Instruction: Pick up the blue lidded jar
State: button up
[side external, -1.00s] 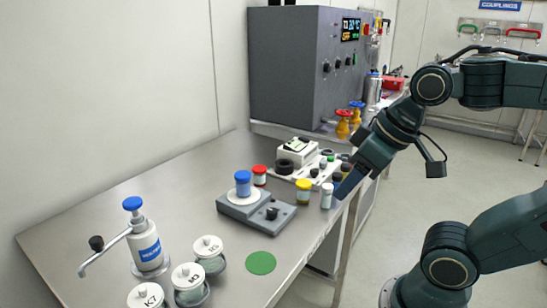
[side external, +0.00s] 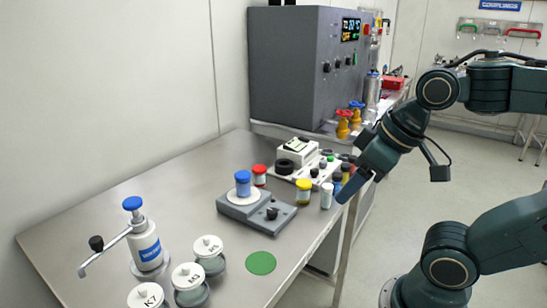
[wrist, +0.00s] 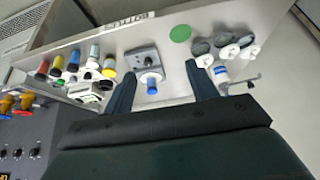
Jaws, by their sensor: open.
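A blue jar with a blue lid (side external: 243,183) stands upright on the round white plate of a grey bench device (side external: 258,212). In the wrist view the blue jar (wrist: 152,87) shows between my two fingers but well beyond them. Another small blue-topped jar (side external: 337,183) stands in the group at the table's right edge, partly hidden near my gripper. My gripper (side external: 343,197) is open and empty at that right edge, apart from the jar on the device. In the wrist view its fingers (wrist: 161,71) are spread wide.
A red-lidded jar (side external: 259,175), a yellow-lidded jar (side external: 303,191) and a white-lidded jar (side external: 326,196) stand near the device. A pump bottle (side external: 146,245) and round white-lidded containers (side external: 208,250) are at the front. A green disc (side external: 261,263) lies flat.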

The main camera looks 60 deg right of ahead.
jog(key=shift+o, duration=0.6)
jog(key=w+d+r+n+g, duration=0.1)
jog(key=w+r+n, duration=0.2)
jog(key=w+n, duration=0.35)
jog(key=w+d+r+n+g, duration=0.2)
jog(key=w+n, duration=0.1)
jog(key=w, duration=0.6)
jog(key=n+g, duration=0.3)
jog(key=n, duration=0.9)
send_over(243, 174)
notch_tip(243, 174, down, 8)
jog(key=r, duration=0.1)
jog(key=shift+m, duration=0.25)
jog(key=shift+s+a+f, duration=0.1)
jog(key=shift+f, duration=4.45)
